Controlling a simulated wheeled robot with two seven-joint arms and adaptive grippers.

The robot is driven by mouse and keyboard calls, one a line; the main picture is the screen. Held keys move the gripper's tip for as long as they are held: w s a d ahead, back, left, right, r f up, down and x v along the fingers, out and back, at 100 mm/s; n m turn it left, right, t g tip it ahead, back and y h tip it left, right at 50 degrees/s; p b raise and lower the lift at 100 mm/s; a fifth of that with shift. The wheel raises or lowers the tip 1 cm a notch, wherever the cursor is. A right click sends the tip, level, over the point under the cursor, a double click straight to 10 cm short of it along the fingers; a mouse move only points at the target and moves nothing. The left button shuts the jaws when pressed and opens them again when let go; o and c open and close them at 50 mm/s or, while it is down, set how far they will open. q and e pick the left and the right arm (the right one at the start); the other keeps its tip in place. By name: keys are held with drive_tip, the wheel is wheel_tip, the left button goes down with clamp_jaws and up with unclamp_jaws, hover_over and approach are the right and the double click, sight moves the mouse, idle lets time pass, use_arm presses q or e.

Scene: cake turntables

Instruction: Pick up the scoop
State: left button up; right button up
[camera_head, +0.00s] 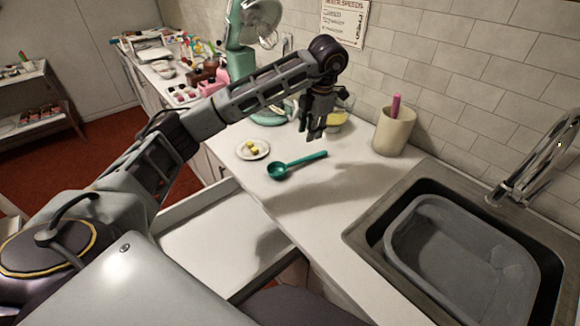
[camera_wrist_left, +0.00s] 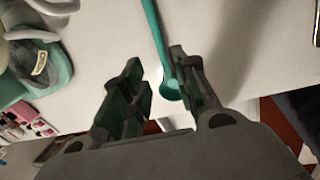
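A teal green scoop (camera_head: 296,164) lies flat on the white counter (camera_head: 300,195) in the head view, its round bowl toward the left and its handle toward the right. My left gripper (camera_head: 317,135) hangs above the counter near the handle's end, pointing down. In the left wrist view the scoop (camera_wrist_left: 155,32) runs down from the top edge, with its bowl partly hidden behind one finger. My left gripper (camera_wrist_left: 160,75) is open there, its two fingers apart with nothing between them. The scoop is below the fingers and looks untouched. My right gripper is not in view.
A small plate (camera_head: 241,152) with yellow pieces is left of the scoop. A cream crock (camera_head: 393,132) with a pink handle stands at the wall. A sink with a grey basin (camera_head: 465,262) is at right. A green mixer (camera_head: 240,50) stands farther back.

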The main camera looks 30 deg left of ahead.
use_arm(q)
hover_over(304, 158)
drive_tip(key=d, duration=0.1)
drive_tip(key=f, duration=0.8)
drive_tip(key=shift+s, duration=0.4)
drive_tip(key=shift+f, duration=0.2)
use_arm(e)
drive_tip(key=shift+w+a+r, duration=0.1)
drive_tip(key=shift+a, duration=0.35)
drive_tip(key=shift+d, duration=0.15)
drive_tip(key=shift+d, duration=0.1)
use_arm(q)
drive_tip(key=shift+f, duration=0.25)
drive_tip(key=f, duration=0.3)
drive_tip(key=shift+w+a+f+p, duration=0.1)
drive_tip(key=shift+w+a+p, duration=0.05)
drive_tip(key=shift+a+p, duration=0.25)
drive_tip(key=shift+w+f, duration=0.1)
drive_tip(key=shift+f, duration=0.6)
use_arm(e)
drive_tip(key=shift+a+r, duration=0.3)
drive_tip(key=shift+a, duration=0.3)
